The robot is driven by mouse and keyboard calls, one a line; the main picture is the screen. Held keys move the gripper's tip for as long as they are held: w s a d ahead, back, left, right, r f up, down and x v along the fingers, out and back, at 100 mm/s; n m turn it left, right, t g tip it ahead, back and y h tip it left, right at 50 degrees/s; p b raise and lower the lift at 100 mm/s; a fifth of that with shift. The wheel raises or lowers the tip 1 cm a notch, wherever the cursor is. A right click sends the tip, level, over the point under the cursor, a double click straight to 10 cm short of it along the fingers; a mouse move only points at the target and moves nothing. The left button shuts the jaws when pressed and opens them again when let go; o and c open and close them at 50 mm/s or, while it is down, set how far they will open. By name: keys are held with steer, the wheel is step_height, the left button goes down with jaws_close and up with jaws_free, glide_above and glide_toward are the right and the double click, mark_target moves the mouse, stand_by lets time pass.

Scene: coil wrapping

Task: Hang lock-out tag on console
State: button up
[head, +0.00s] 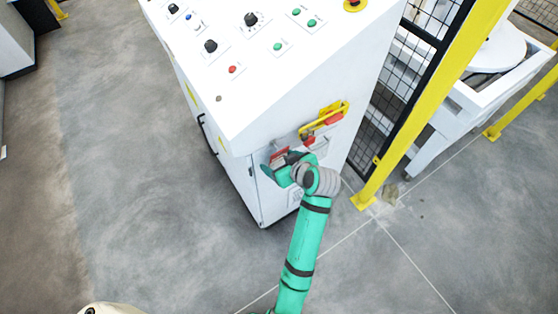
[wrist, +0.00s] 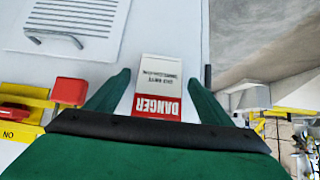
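The lock-out tag (wrist: 158,88) is a white card with a red DANGER band, seen upside down in the wrist view. It lies between the two green fingers of my gripper (wrist: 162,78), with a visible gap on each side. The gripper is open. Its dark palm edge hides the tag's near end, so I cannot tell whether a hook or peg holds it. The white console (head: 285,125) stands ahead in the head view, and its side face fills much of the wrist view (wrist: 165,25). My gripper (head: 275,168) is close to that side face.
A yellow and red switch (head: 323,119) projects from the console's side; its red part (wrist: 70,91) is left of my gripper in the wrist view. A louvred vent (wrist: 65,22) is at upper left. A yellow fence post (head: 430,100) stands right of the console. Grey floor in front is clear.

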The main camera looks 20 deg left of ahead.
steer(key=v, duration=1.1)
steer(key=shift+a+f, duration=0.1)
steer(key=shift+f, duration=0.05)
steer(key=s+d+f+m+t+h, duration=0.55)
steer(key=s+f+m, duration=0.25)
steer(key=s+f, duration=0.3)
steer(key=s+d+r+m+t+h, duration=0.1)
steer(key=s+r, duration=0.3)
steer(key=s, duration=0.5)
steer(key=s+d+r+m+t+h, duration=0.1)
steer(key=s+d+r+t, duration=0.2)
steer(key=s, duration=0.7)
steer(key=shift+d+r, duration=0.45)
steer(key=shift+r, duration=0.45)
